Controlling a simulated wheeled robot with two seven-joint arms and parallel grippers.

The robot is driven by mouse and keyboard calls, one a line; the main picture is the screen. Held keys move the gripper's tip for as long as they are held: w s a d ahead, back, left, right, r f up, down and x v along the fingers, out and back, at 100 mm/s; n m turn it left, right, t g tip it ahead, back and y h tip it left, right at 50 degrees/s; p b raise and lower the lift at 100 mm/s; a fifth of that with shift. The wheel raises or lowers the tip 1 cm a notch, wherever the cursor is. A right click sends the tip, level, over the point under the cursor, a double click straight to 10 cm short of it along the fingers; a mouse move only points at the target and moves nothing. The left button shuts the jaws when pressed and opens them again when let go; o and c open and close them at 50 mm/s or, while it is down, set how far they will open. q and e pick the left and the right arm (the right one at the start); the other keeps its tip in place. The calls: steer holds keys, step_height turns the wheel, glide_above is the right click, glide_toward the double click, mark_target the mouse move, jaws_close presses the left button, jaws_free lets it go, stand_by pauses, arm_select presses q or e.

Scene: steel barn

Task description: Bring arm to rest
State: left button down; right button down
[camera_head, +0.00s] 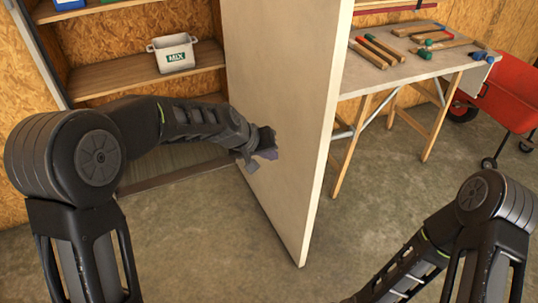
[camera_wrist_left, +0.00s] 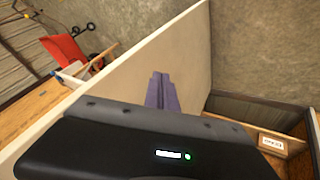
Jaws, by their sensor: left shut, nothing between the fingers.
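My left gripper (camera_head: 262,154) is shut and empty, in front of the inner face of an open white cabinet door (camera_head: 285,110). In the left wrist view, its purple-grey fingers (camera_wrist_left: 161,92) are together with the same door (camera_wrist_left: 130,75) close behind them. I cannot tell whether they touch it. My left arm (camera_head: 150,130) reaches in from the left across the front of the cabinet. My right arm (camera_head: 440,235) is low at the right. Its gripper is out of the picture.
Behind the arm, an open cabinet has wooden shelves (camera_head: 130,77) and a white MIX bucket (camera_head: 173,54). Right of the door, a workbench (camera_head: 375,80) bears several hammers (camera_head: 380,46). A red wheelbarrow (camera_head: 508,95) stands at far right. The concrete floor (camera_head: 330,270) in front is clear.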

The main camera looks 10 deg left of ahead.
arm_select(q)
steer(key=shift+s+r, duration=0.2)
steer(key=shift+r, duration=0.05)
stand_by(0.3)
steer(key=s+f+m+g+y, duration=0.1)
steer(key=s+f, duration=0.5)
steer(key=f, duration=0.4)
steer(key=s+f, duration=0.6)
steer(key=f, duration=0.4)
steer(key=s+f+g, duration=0.1)
steer(key=s+f, duration=0.2)
steer(key=s, duration=0.4)
steer(key=s+d+f+g, duration=0.1)
steer(key=s+f+g, duration=0.1)
steer(key=s+f, duration=0.2)
steer(key=s+d+f+n+g, duration=0.1)
steer(key=s+f, duration=0.3)
steer(key=s, duration=0.6)
steer(key=shift+s+h, duration=0.35)
steer(key=shift+h, duration=0.05)
